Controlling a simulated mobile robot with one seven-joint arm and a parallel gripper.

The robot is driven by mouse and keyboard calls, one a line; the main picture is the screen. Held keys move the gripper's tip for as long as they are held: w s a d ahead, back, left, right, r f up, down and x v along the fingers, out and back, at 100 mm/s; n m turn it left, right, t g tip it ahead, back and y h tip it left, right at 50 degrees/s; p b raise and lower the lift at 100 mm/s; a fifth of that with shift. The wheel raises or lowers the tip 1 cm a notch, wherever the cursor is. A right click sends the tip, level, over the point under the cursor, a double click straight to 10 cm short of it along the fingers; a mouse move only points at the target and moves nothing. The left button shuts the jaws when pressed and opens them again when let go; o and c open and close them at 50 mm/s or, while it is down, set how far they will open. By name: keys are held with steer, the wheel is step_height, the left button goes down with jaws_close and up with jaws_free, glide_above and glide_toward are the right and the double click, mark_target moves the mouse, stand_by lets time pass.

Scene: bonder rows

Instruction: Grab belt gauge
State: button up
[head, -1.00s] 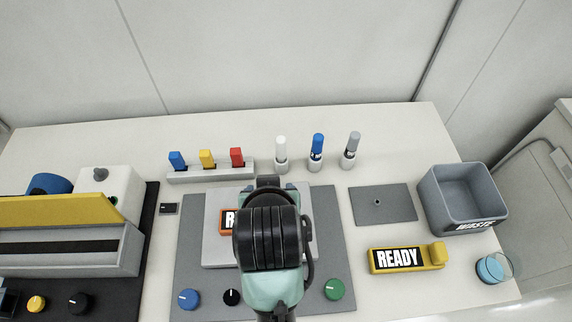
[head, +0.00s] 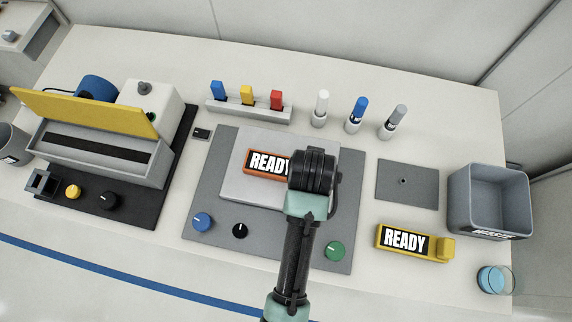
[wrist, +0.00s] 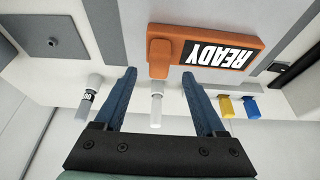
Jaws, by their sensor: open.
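No label reading "belt gauge" shows. An orange block with a READY label (head: 261,163) lies on a light grey raised plate (head: 235,188); my arm hides its right end in the head view. In the wrist view, the orange block (wrist: 205,42) shows its thicker end just beyond my fingertips. My gripper (wrist: 158,75) is open, its two blue fingers apart, with that end roughly in line with the gap. I cannot tell whether they touch it. A similar yellow READY block (head: 405,241) lies on the bench to the right.
Blue, yellow and red tabs stand in a rack (head: 247,110) behind the plate. White, blue and grey capped sticks stand beside it, the white one (head: 321,107) nearest the rack. A waste bin (head: 487,197) and glass (head: 494,280) are at right. A yellow-lidded machine (head: 95,150) is at left.

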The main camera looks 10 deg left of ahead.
steer(key=shift+p+x, duration=0.55)
steer(key=shift+x, duration=1.85)
steer(key=shift+d, duration=0.1)
jaws_close()
steer(key=shift+r, duration=0.1)
